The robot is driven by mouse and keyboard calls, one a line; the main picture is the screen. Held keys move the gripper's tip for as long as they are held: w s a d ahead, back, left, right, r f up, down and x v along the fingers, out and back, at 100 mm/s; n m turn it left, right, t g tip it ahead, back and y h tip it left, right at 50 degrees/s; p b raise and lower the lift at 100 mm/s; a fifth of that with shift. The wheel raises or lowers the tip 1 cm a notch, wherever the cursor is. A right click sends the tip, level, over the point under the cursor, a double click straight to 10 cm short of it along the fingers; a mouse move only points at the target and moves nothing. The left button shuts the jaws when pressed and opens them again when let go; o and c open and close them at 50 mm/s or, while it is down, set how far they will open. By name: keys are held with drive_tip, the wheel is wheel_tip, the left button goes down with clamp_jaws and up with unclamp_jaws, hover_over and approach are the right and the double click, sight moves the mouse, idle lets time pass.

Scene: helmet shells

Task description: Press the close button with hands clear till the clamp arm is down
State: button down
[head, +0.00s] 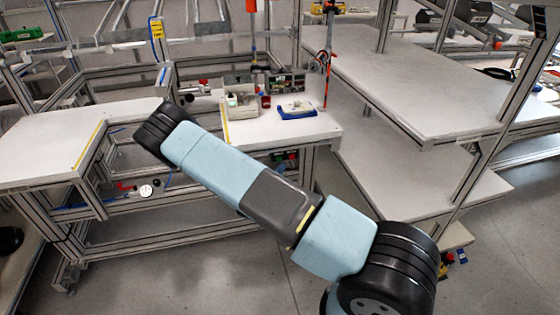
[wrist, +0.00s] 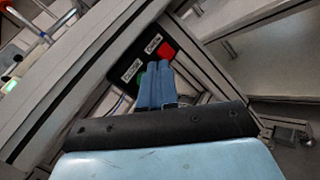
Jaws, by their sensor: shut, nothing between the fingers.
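A black button box (wrist: 142,52) is fixed under the edge of a bench in the wrist view. It has two white labels, too blurred to read, and a red button (wrist: 166,50) at its right. A green patch (wrist: 141,79), seemingly a second button, shows beside my fingers and is mostly hidden by them. My gripper (wrist: 153,68) is shut and empty, its blue fingertips over the lower part of the box. I cannot tell whether they touch the green button. In the head view my arm hides the gripper. I cannot make out the clamp arm in either view.
The white bench (head: 260,128) carries a grey bin (head: 241,101) and a blue-and-white tray (head: 297,110). Metal frame posts and the bench edge lie close around my gripper. Another white bench (head: 60,145) stands left, large shelves (head: 420,85) right.

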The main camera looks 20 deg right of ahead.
drive_tip(key=shift+s, duration=1.7)
drive_tip(key=s+d+r+m+g+y, duration=0.1)
drive_tip(key=s+d+r+m+g, duration=0.3)
drive_tip(key=r, duration=0.5)
drive_tip(key=s+d+r+m+g+y, duration=0.1)
drive_tip(key=s+r+m+g, duration=0.45)
drive_tip(key=r, duration=0.25)
drive_tip(key=s+d+r+m+g+y, duration=0.1)
drive_tip(key=s+d+r+m+g, duration=0.35)
drive_tip(key=r, duration=0.45)
drive_tip(key=s+a+r+m+t+y, duration=0.2)
drive_tip(key=s+a+r+t+y, duration=0.1)
drive_tip(key=s+r, duration=0.7)
drive_tip(key=s+a+r+m+t+y, duration=0.2)
drive_tip(key=s+a+r+y, duration=0.3)
drive_tip(key=s+r, duration=0.5)
drive_tip(key=m+y, duration=0.1)
drive_tip(key=y, duration=0.1)
drive_tip(key=shift+s+m+t+y, duration=0.3)
drive_tip(key=shift+s+t+y, duration=0.1)
